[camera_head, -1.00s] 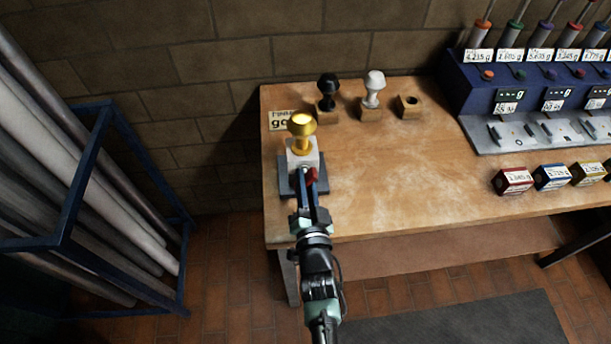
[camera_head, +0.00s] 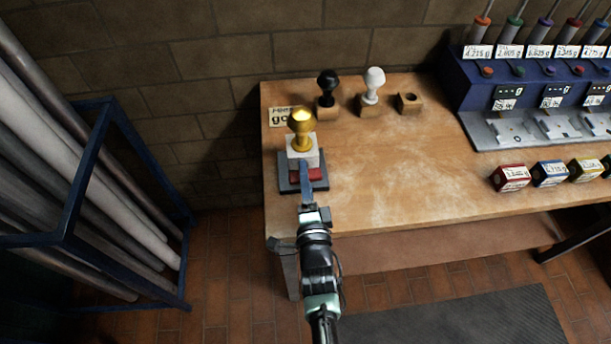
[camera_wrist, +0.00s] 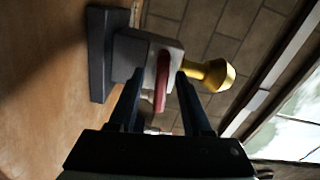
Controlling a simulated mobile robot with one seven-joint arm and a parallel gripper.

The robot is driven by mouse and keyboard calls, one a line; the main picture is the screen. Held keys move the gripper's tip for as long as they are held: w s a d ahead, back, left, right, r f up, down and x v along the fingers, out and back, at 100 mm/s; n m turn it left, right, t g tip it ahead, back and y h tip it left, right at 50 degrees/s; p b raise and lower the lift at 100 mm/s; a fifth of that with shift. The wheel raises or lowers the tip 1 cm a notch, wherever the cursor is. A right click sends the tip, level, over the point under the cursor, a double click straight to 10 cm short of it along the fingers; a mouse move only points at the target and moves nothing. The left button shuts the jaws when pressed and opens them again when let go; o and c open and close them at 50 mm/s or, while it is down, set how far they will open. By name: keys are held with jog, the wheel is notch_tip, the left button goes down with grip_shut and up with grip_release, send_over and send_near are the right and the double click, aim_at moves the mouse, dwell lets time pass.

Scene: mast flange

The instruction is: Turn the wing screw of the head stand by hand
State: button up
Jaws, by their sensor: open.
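The head stand (camera_head: 284,186) is a dark base with a pale grey block (camera_head: 313,158) and a gold knob-shaped head (camera_head: 301,122) on top. The red wing screw (camera_head: 318,174) is on the block's front side and lies flat, crosswise. My gripper (camera_head: 305,172) reaches it from the front, one finger hiding part of it. In the wrist view the picture is turned sideways; the red wing (camera_wrist: 162,82) lies between the two open fingers of my gripper (camera_wrist: 158,90), with a visible gap at least on the right. Contact on the left finger is hard to tell.
A black head (camera_head: 327,84) and a white head (camera_head: 373,82) stand in wooden blocks behind, beside an empty block (camera_head: 409,103). A blue dispenser unit (camera_head: 520,80) and several small boxes (camera_head: 512,178) are at right. A blue pipe rack (camera_head: 68,200) stands left. The table middle is clear.

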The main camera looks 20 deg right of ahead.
jog(key=shift+p+v, duration=0.95)
jog(key=shift+v, duration=1.55)
